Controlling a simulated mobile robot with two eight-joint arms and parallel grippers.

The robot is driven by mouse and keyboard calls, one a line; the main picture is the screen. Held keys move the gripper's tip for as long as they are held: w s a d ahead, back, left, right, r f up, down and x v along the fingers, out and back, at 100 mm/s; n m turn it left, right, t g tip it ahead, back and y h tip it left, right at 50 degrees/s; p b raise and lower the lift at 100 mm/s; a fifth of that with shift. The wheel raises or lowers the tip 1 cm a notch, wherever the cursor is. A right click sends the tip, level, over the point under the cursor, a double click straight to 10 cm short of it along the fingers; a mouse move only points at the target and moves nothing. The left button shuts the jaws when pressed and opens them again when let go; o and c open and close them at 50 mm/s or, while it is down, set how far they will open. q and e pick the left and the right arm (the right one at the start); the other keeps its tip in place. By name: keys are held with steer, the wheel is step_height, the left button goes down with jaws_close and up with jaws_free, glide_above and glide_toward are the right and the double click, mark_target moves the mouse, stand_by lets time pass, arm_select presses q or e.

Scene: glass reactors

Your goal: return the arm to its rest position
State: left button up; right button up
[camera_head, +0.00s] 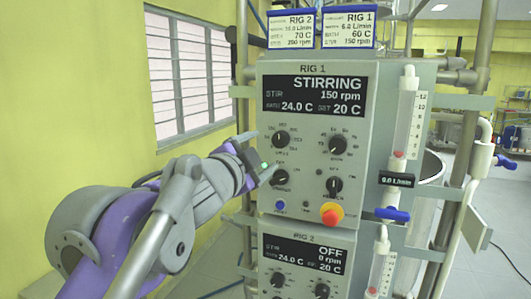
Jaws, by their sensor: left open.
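My left arm comes in from the left, purple and grey. Its gripper (258,154) is open, in front of the left edge of the RIG 1 control panel (350,213). One finger is near the upper left knob (281,139) and the other near the lower left knob (280,177). I cannot tell whether either finger touches the panel. Nothing shows between the fingers. The RIG 1 display (314,96) reads STIRRING, 150 rpm, 24.0 C, set 20 C. My right gripper is not in view.
The RIG 2 panel (304,265) below reads OFF, 0 rpm. A red stop button (332,213) sits low on the RIG 1 panel. A flowmeter (406,125) and a blue-handled valve (392,214) stand to its right. A yellow wall with a window (188,75) is at left.

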arm_select(q)
steer(key=s+a+f+n+g+y, duration=0.2)
steer(key=s+a+f+n+y, duration=0.4)
steer(key=f, duration=0.7)
steer(key=s+a+f+n+g+y, duration=0.1)
steer(key=s+a+f+n+g, duration=0.2)
steer(key=a+f, duration=0.7)
steer(key=s+f+n+g, duration=0.2)
steer(key=s+f, duration=0.4)
steer(key=f, duration=0.3)
steer(key=s+d+f+n+g, duration=0.1)
steer(key=s+f+n+g, duration=0.1)
steer(key=s+f, duration=0.4)
steer(key=s+d+f+n+g+h, duration=0.1)
steer(key=s+f, duration=0.5)
steer(key=f, duration=0.7)
steer(key=shift+n+g, duration=0.6)
steer(key=shift+s+f, duration=0.1)
steer(key=shift+s, duration=0.05)
